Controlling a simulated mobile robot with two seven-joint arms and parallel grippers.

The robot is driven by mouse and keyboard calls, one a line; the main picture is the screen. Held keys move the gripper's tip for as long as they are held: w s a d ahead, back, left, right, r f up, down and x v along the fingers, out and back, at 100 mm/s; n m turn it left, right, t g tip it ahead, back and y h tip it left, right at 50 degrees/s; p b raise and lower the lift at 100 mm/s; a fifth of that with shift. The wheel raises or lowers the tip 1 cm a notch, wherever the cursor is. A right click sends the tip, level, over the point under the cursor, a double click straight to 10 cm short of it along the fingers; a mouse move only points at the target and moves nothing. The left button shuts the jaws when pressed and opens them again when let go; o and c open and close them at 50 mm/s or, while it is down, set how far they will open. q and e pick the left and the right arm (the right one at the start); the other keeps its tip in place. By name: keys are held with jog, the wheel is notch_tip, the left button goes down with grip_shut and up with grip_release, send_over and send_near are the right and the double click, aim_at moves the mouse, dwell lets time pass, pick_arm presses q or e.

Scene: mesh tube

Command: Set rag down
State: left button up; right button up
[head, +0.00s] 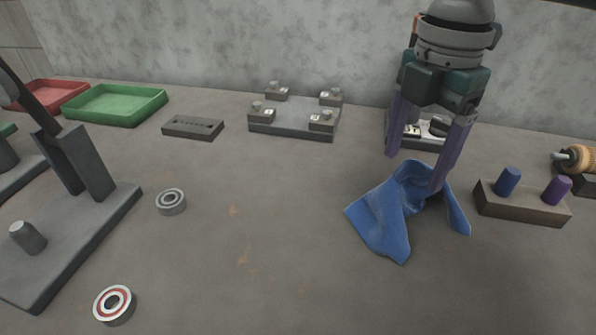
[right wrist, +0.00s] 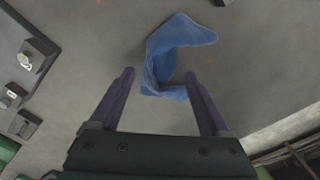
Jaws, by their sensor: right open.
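A blue rag (head: 391,217) lies crumpled on the grey table at the right of the head view, with a raised fold. It also shows in the right wrist view (right wrist: 168,52), ahead of the fingertips. My right gripper (head: 412,172) is open above the rag, its two purple fingers pointing down and spread apart. In the head view its right finger overlaps the rag's raised fold; I cannot tell whether they touch. In the right wrist view the open fingers (right wrist: 163,80) have nothing clamped between them. My left gripper is not in view.
A grey fixture plate (head: 293,122) is at the back. Two bearings (head: 171,201) and a press-like stand (head: 75,235) are at left, with green (head: 115,103) and red trays behind. The table's middle is clear.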

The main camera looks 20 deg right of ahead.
notch_tip(320, 180, up, 10)
jog(key=shift+p, duration=0.4)
jog(key=s+a+f+m+t+y+p, duration=0.2)
jog(key=s+a+f+m+p, duration=0.4)
jog(key=s+a, duration=0.5)
jog(key=s+d+r+m+t+h+p, duration=0.25)
jog(key=s+d+m+p, duration=0.2)
jog(key=s+m, duration=0.7)
notch_tip(320, 180, up, 38)
jog(key=w+m+p, duration=0.1)
jog(key=p, duration=3.5)
jog(key=shift+w+d+r+g+y+p, duration=0.15)
jog(key=shift+w+r+g+y+p, duration=0.05)
jog(key=shift+w+g+y+p, duration=0.2)
